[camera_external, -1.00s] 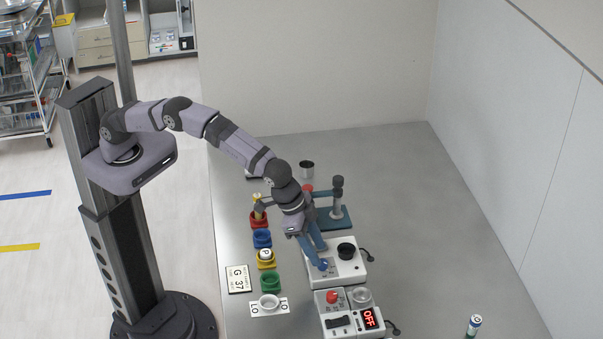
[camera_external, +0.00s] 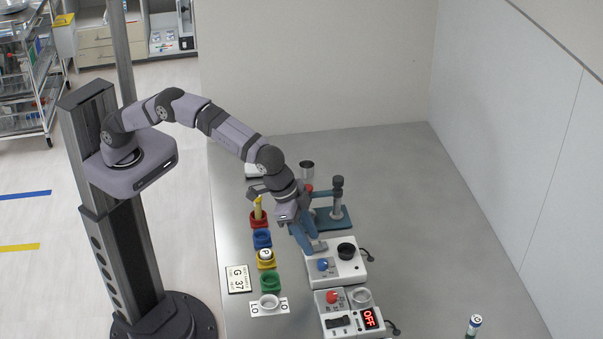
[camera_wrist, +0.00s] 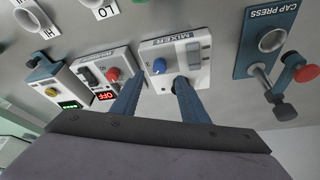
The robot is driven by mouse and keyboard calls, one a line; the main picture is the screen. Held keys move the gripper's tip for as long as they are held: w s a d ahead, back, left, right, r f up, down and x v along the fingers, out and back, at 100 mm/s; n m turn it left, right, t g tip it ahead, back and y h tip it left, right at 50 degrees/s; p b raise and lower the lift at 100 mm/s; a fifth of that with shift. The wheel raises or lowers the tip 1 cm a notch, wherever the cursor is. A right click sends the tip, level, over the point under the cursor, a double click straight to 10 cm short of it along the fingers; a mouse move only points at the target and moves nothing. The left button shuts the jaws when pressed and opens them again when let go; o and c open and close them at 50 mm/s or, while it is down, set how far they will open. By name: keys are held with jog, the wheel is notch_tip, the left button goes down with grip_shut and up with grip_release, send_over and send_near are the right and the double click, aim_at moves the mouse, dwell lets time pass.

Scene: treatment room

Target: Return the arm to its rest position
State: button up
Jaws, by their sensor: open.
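My gripper (camera_external: 308,248) is above the table near the back-left edge of the white mixer box in the external view. In the wrist view, my gripper (camera_wrist: 153,85) shows two blue fingers set apart with nothing between them. The mixer (camera_wrist: 196,60) lies beyond the fingertips, with a blue knob, a dark round socket partly behind the right finger, and a grey switch. In the external view the mixer (camera_external: 350,268) shows its blue knob uncovered. My arm reaches over the table from its column at the left.
A cap press (camera_external: 331,222) stands behind the mixer. A box with a red OFF display (camera_external: 370,318) is in front of it. Coloured cup holders (camera_external: 270,282) line the left side, one with a yellow item. A battery-like cylinder (camera_external: 473,325) stands front right.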

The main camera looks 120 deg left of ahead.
jog(key=s+d+f+m+g+h, duration=0.1)
jog(key=s+d+m+g, duration=0.1)
jog(key=s, duration=1.9)
jog(key=s+d+f+m+g, duration=0.1)
jog(key=s+d, duration=0.4)
jog(key=s, duration=1.6)
jog(key=shift+f+m+g+h, duration=0.15)
jog(key=shift+m+g+h, duration=0.3)
jog(key=shift+m, duration=0.25)
jog(key=shift+w+d, duration=0.1)
